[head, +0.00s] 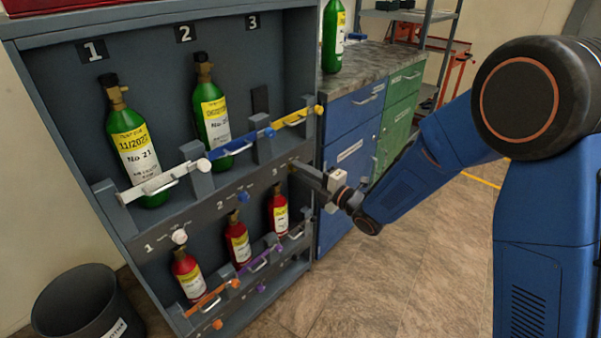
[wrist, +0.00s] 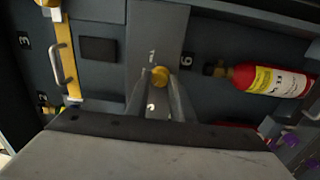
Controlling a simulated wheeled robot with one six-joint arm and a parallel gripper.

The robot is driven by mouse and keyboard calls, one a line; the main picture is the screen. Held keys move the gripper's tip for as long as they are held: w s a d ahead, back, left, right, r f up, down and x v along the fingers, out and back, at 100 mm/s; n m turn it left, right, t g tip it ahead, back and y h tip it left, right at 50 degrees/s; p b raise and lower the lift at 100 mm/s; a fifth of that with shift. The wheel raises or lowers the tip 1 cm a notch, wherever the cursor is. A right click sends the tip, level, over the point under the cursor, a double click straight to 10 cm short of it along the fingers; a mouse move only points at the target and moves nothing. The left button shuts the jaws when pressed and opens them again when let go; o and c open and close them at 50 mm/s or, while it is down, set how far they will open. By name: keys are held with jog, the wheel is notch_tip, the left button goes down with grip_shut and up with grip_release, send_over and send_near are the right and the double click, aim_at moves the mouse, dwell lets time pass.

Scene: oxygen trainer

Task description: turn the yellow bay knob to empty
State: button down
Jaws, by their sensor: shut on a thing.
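The yellow knob (wrist: 159,77) shows in the wrist view on the grey strip below bay 3, between my fingertips. My gripper (wrist: 160,92) is shut on it. Small pale marks sit on the strip on both sides of the knob, too small to read surely. In the head view my gripper (head: 296,169) reaches the strip at the right end of the cabinet, and its fingers hide the knob. Bay 3 above has a yellow bar (head: 297,117) across it, also in the wrist view (wrist: 67,55), and no bottle behind it.
Green bottles (head: 134,150) (head: 211,110) stand in bays 1 and 2 behind white and blue bars. Small red bottles (head: 187,273) stand in the lower row. Another green bottle (head: 333,40) stands on the counter (head: 365,65). A dark bin (head: 80,310) is at lower left. The floor at right is clear.

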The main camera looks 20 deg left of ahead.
jog(key=shift+f+n, duration=0.15)
jog(key=shift+n, duration=0.45)
jog(key=shift+s, duration=0.1)
jog(key=c, duration=1.5)
grip_release()
jog(key=shift+c, duration=0.2)
jog(key=shift+d, duration=0.1)
jog(key=v, duration=1.7)
jog(key=shift+d, duration=0.15)
